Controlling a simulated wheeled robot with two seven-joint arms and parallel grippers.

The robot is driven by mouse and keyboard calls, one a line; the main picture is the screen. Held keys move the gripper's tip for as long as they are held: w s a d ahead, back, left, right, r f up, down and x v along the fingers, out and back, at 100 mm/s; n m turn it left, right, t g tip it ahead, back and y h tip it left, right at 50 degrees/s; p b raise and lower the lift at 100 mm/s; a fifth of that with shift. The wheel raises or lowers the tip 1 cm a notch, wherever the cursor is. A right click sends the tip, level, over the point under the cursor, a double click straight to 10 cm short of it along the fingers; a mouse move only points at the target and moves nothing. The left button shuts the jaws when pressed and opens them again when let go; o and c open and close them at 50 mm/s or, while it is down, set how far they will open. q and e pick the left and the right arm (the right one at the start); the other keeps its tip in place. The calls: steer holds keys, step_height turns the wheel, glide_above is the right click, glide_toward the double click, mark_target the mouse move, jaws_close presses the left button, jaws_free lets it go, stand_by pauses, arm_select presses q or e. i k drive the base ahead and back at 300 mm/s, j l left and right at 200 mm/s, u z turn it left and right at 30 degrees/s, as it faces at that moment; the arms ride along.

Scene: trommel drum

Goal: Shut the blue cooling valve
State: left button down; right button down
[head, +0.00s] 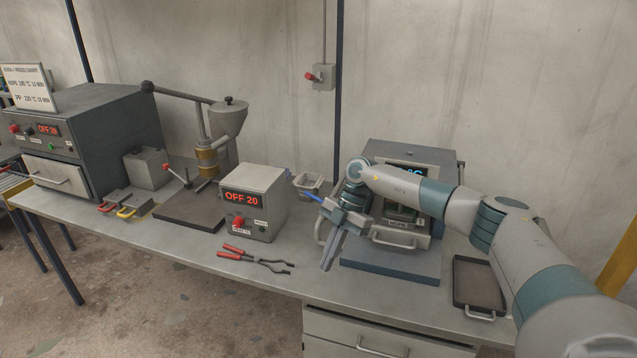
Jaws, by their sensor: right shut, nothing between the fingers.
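A small blue lever (314,198), which looks like the cooling valve's handle, shows just left of my right gripper's body. The rest of the valve is hidden behind my gripper, so I cannot tell whether it is turned open or shut. My right gripper (328,265) hangs in front of the left side of the grey press machine (440,158), fingers pointing down, shut and empty. I cannot tell whether its body touches the lever. My left gripper is out of view.
A control box reading OFF 20 (266,182) stands left of the gripper. Red-handled pliers (254,259) lie at the bench's front. A dark tray (479,285) lies at right. My right arm covers much of the press.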

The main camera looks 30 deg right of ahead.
mark_target(317, 198)
steer(key=i+l, duration=1.3)
steer(key=i, duration=0.15)
